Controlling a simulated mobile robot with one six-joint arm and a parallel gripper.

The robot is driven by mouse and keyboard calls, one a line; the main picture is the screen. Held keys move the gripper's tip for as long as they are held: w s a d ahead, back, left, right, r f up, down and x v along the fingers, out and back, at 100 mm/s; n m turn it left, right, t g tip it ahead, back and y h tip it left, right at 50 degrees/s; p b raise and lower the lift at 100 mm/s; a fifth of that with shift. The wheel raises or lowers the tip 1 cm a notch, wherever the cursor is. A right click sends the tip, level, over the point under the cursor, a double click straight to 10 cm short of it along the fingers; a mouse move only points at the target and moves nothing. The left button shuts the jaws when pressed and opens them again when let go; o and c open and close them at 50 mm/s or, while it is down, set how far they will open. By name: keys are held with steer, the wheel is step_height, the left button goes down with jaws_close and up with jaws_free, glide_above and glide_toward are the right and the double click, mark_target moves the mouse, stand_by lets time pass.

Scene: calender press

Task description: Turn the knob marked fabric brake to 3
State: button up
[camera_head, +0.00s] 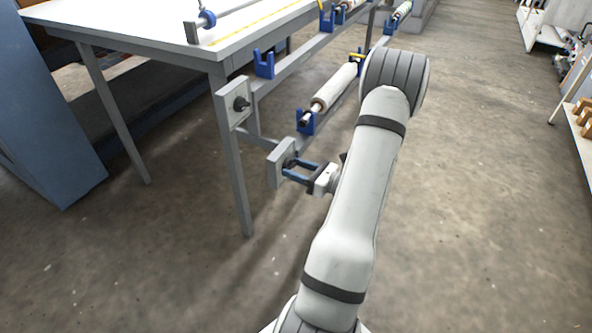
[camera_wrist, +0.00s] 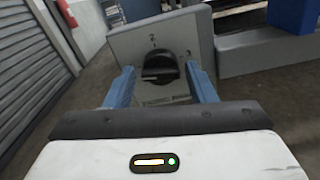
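A black knob (camera_wrist: 159,67) sits on the front of a grey box (camera_wrist: 118,42). A mark that looks like a 2 shows above it and another mark to its right. The small label below the knob is too blurred to read. Its grip bar lies roughly level; I cannot tell which mark it points to. My gripper (camera_wrist: 160,76) is open, with one blue finger on each side of the knob and gaps to it. In the head view my gripper (camera_head: 299,170) reaches the lower grey box (camera_head: 275,168), and its fingers partly hide the knob there.
A second grey box with a black knob (camera_head: 241,103) is higher, by the table leg. The white table (camera_head: 150,28) stands behind. A roller (camera_head: 335,88) rests in blue holders (camera_head: 306,122). A blue cabinet (camera_head: 45,110) is at left.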

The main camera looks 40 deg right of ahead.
steer(key=c, duration=0.8)
steer(key=shift+a, duration=0.25)
steer(key=shift+d, duration=0.1)
